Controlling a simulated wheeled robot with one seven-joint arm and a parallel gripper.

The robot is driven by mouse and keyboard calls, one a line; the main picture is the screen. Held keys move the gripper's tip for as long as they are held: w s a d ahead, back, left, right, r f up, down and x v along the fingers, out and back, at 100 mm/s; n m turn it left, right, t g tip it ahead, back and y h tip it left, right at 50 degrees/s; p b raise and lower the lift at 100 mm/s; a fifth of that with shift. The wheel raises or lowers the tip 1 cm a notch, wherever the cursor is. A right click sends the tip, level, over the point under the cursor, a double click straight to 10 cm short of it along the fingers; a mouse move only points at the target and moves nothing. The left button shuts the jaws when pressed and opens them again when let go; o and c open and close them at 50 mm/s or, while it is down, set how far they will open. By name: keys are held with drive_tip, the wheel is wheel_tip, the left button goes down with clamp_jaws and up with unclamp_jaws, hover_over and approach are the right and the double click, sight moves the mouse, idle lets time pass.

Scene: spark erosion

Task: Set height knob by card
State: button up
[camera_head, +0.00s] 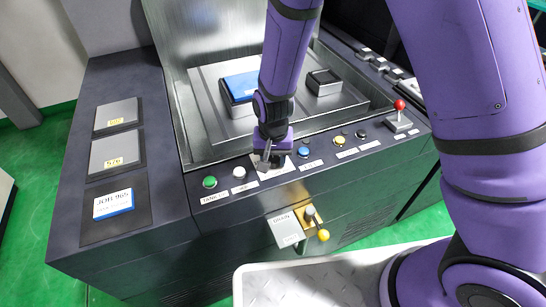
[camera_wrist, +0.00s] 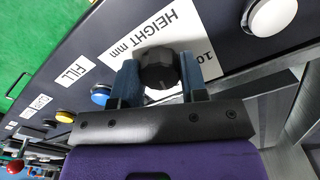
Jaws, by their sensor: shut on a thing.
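The black height knob (camera_wrist: 158,68) shows in the wrist view on a white plate marked "HEIGHT mm" (camera_wrist: 165,28), with part of a "10" scale mark at right. My gripper (camera_wrist: 160,78) has one finger on each side of the knob and is shut on it. In the head view my gripper (camera_head: 267,158) is at the front control panel and hides most of the knob. The job card (camera_head: 113,204), white and blue and headed "JOB 965", lies on the dark left panel. Its smaller text is too small to read.
A green button (camera_head: 210,182) and white button (camera_head: 239,172) are left of my gripper; blue (camera_head: 303,151) and yellow (camera_head: 340,140) buttons and a red-topped lever (camera_head: 400,105) are right. A drain valve (camera_head: 310,218) juts out below. The tank holds a blue-topped block (camera_head: 240,86).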

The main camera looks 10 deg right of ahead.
sight(274, 158)
drive_tip(key=n, duration=0.6)
drive_tip(key=shift+n, duration=0.3)
idle(0.5)
drive_tip(key=o, duration=0.9)
drive_tip(key=shift+o, duration=0.2)
wheel_tip(274, 158, up, 11)
drive_tip(key=shift+d, duration=0.1)
